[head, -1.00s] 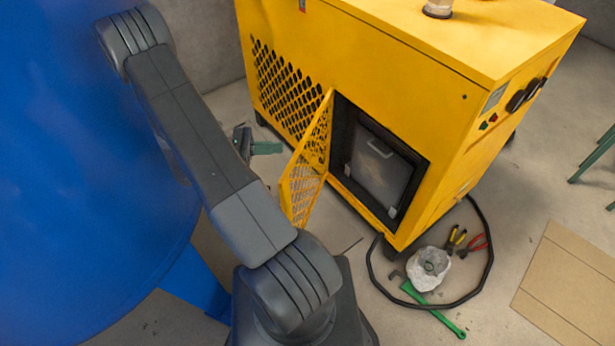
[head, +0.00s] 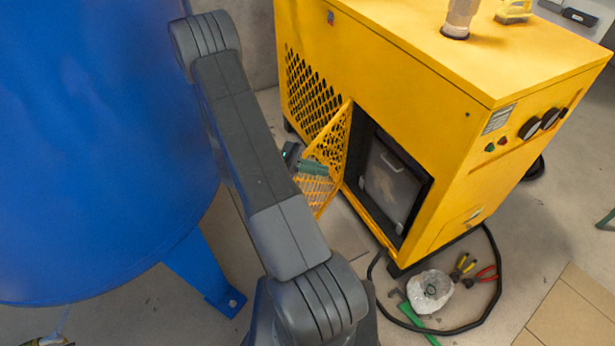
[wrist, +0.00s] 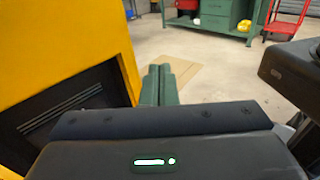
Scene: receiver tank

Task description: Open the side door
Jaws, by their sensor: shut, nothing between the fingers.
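The side door (head: 333,150) is a yellow mesh panel on the yellow machine (head: 440,120). In the head view it stands swung outward, well away from its frame. The dark opening (head: 392,180) behind it shows a grey inner panel with a handle. My gripper (head: 314,168) has green fingers, which are shut and empty. They overlap the mesh near the door's outer part in the head view; I cannot tell whether they touch it. In the wrist view the shut fingers (wrist: 160,85) point ahead, beside the yellow machine (wrist: 60,40). The door is not clearly visible there.
A blue tank (head: 100,140) with a leg stands close on the left. A black hose (head: 492,270), a clear bag (head: 429,290), pliers (head: 485,275) and a green-handled tool (head: 412,318) lie on the floor. A green workbench (wrist: 222,15) stands far off.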

